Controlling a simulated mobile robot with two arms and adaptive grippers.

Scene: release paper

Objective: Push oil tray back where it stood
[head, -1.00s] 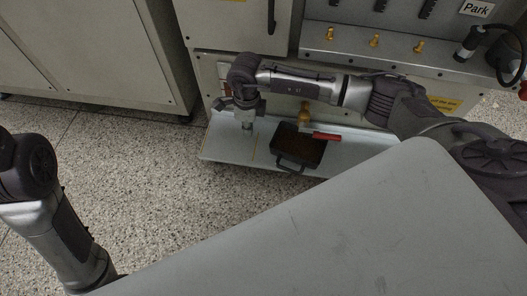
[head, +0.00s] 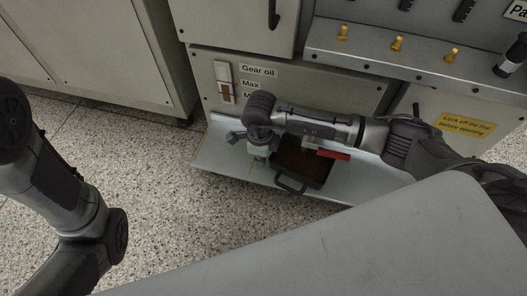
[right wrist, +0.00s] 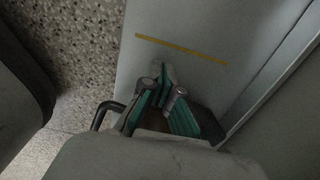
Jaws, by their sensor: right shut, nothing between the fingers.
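The oil tray (head: 316,171) is a dark, shallow pan with brown contents and a loop handle (head: 290,187) at its front. It sits on a pale grey shelf (head: 217,152) at the base of the machine. My right gripper (head: 258,163) is shut and empty, pointing down close to the tray's left side; I cannot tell if it touches. In the right wrist view the teal-padded fingers (right wrist: 163,78) are together, with the handle (right wrist: 101,114) at left and most of the tray hidden. My left gripper is out of view.
A yellow line (right wrist: 180,49) crosses the bare shelf beyond the fingers. A red lever (head: 333,154) is over the tray's right part. The machine front with a gear oil gauge (head: 224,82) rises behind. Speckled floor (head: 190,225) lies in front.

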